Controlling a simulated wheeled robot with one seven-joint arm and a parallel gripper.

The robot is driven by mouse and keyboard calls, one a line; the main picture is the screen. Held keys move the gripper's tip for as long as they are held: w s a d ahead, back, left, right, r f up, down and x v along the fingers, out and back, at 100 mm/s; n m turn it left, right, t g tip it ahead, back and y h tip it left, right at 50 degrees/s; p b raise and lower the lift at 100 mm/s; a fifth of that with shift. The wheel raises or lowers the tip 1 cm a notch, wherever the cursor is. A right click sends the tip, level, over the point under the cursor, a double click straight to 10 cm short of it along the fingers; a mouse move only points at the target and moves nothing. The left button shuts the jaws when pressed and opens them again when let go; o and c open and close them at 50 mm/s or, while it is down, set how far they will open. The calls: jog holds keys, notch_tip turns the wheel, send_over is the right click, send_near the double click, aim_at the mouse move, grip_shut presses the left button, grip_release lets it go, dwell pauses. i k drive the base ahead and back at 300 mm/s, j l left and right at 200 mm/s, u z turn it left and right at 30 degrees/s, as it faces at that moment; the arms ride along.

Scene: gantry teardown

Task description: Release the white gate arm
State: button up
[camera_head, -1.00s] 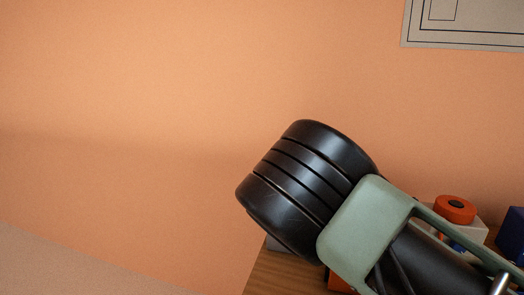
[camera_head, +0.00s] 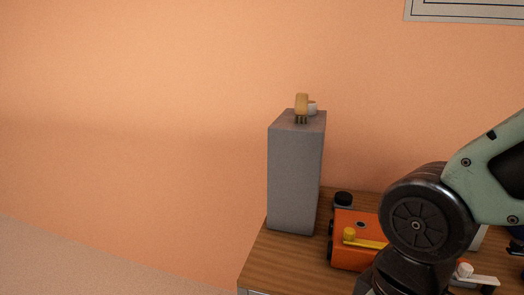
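A white lever-like piece, which looks like the white gate arm (camera_head: 482,279), shows at the lower right, with a pale round knob at its left end. My dark arm joint stands just to its left and hides part of what is around it. I cannot tell what the white piece is fixed to or whether it is latched. My gripper is not in view; only a green-grey link and black joints of my arm show.
An orange box (camera_head: 349,262) with a yellow lever (camera_head: 367,243) sits on the wooden table (camera_head: 279,262), partly behind my arm. A tall grey block (camera_head: 293,180) stands at the left, with a small tan-topped brush-like thing (camera_head: 301,106) on top. A black knob (camera_head: 343,198) is behind the box.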

aim_at(465, 272)
jog(key=z, duration=0.85)
